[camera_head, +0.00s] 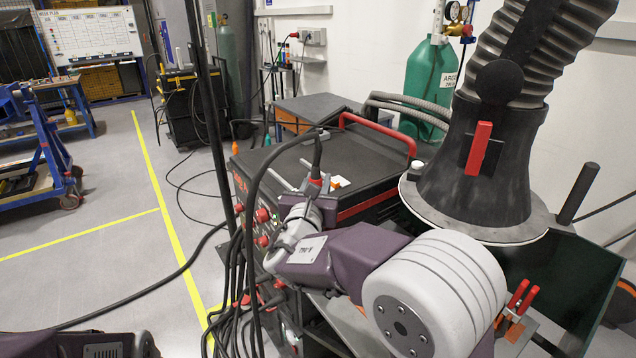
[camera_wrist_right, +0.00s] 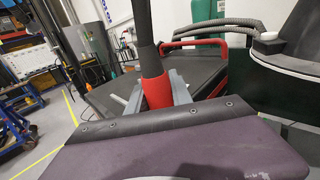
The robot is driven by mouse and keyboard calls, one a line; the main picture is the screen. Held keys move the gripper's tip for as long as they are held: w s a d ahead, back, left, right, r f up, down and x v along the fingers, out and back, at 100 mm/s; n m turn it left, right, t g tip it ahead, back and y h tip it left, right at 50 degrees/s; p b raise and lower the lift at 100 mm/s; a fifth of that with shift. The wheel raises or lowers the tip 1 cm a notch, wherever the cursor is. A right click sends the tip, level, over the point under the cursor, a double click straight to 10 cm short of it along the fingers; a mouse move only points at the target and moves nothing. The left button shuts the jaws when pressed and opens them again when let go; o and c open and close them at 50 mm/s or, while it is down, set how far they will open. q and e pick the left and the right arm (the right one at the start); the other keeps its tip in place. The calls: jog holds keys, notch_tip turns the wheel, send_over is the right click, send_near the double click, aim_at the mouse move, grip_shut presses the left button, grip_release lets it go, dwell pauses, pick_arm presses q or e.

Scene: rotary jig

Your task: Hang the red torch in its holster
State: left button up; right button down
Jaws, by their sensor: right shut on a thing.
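The torch (camera_head: 316,181) has a red collar and a black upper part, with a black cable arching from its top. My right gripper (camera_head: 312,190) is shut on it, beside the front of the welding machine. In the right wrist view, the torch (camera_wrist_right: 156,90) stands nearly upright between the grey fingers of the right gripper (camera_wrist_right: 160,88). Its lower end is hidden behind my wrist. I cannot make out the holster for certain in either view. Only part of my left arm shows at the lower left of the head view; its gripper is out of frame.
The black and red welding machine (camera_head: 345,165) stands behind the right gripper. An extraction hood (camera_head: 475,175) hangs over a dark bin at the right. Red clamps (camera_head: 520,298) stand at the lower right. Black cables hang close by the gripper.

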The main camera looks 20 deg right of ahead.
jog(key=shift+f, duration=0.15)
jog(key=c, duration=1.1)
grip_release()
jog(key=shift+o, duration=0.2)
jog(key=v, duration=0.9)
jog(key=shift+b, duration=0.4)
